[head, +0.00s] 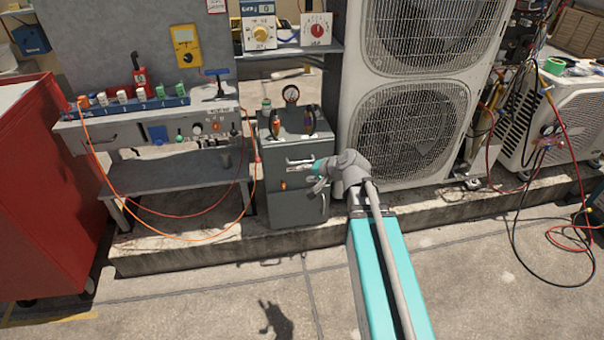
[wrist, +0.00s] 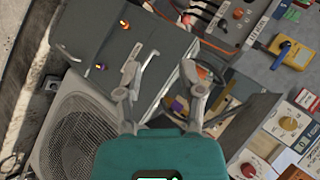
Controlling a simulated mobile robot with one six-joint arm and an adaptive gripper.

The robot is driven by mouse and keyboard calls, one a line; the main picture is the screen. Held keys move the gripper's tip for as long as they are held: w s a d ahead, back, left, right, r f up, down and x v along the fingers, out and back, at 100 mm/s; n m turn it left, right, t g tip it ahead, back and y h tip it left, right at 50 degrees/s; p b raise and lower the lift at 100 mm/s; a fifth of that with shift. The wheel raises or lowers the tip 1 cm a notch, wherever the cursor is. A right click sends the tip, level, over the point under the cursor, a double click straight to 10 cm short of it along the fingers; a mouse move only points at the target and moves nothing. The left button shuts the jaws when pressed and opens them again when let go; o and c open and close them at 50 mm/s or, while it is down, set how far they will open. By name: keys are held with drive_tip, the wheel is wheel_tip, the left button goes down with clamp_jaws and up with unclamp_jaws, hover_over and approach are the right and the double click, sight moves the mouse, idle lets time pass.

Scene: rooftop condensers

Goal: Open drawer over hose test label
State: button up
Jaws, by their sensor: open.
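A grey cabinet (head: 275,208) stands between the workbench and the tall condenser. Its upper drawer looks shut, with a pale bar handle (head: 300,160) across its front. In the wrist view the handle (wrist: 149,68) lies just beyond the fingers, with a light label strip (wrist: 131,63) beside it. The label's writing is too small to read. My gripper (head: 314,178) is in front of the cabinet's right side. In the wrist view my gripper (wrist: 160,90) has its fingers spread with nothing between them. It looks apart from the handle; my gripper hides part of the cabinet front in the head view.
A pressure gauge (head: 291,94) and coloured-handled tools stand on the cabinet top. The tall condenser (head: 415,125) rises close on the right. The workbench (head: 170,180) with an orange hose is on the left, beside a red cabinet (head: 50,190). Concrete floor in front is clear.

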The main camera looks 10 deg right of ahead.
sight(302, 162)
drive_tip(key=w+d+f+m+t+b, duration=0.6)
drive_tip(key=f+b, duration=0.3)
drive_tip(key=b, duration=0.6)
drive_tip(key=shift+w+d+m, duration=0.45)
drive_tip(key=shift+d+m, duration=0.25)
drive_tip(key=shift+d, duration=0.05)
drive_tip(key=shift+w+a, duration=0.1)
drive_tip(key=shift+w, duration=0.05)
drive_tip(key=b+x, duration=0.2)
drive_tip(key=x, duration=1.1)
drive_tip(key=shift+w+f+b, duration=0.1)
drive_tip(key=shift+w+b, duration=0.2)
drive_tip(key=shift+b, duration=0.1)
clamp_jaws()
